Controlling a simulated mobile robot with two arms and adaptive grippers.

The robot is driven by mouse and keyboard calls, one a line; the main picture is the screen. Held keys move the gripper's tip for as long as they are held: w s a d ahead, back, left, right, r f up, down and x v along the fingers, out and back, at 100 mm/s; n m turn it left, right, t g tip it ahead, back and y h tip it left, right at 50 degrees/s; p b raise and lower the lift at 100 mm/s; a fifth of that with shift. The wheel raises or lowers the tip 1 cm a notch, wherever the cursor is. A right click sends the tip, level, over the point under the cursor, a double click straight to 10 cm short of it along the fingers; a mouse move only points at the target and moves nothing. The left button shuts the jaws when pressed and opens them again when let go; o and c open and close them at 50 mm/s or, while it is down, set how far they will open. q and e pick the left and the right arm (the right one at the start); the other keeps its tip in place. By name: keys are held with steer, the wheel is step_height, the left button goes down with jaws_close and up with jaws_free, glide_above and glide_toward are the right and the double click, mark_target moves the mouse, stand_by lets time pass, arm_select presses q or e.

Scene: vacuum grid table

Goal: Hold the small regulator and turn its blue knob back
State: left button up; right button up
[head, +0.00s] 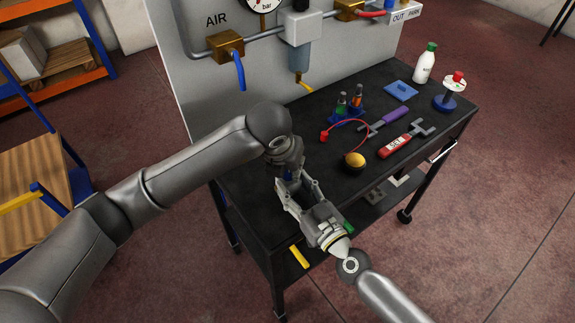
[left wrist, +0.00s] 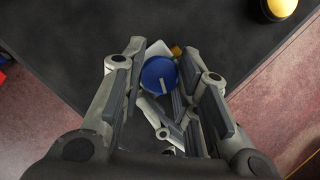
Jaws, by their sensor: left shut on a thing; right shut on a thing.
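The small regulator's round blue knob (left wrist: 158,76), with a pale line on its face, shows in the left wrist view. My left gripper (left wrist: 162,84) has its fingers on both sides of the knob and is shut on it. White and brass-yellow parts of the regulator (left wrist: 160,48) show just beyond the knob; most of its body is hidden. My right gripper (head: 291,187) points up and left in the head view and is shut on the regulator body, just below my left wrist. In the head view my arms largely hide the regulator. The exact finger contacts cannot be seen.
The dark table (head: 245,190) has a yellow dome (head: 355,160), a red SET tool (head: 396,146), a purple-handled tool (head: 394,116), a blue tray (head: 401,91) and a white bottle (head: 425,64) to the right. The AIR panel (head: 200,85) stands behind.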

arm_select(q)
steer(key=shift+n, duration=0.7)
steer(key=shift+y, duration=0.3)
steer(key=o, duration=1)
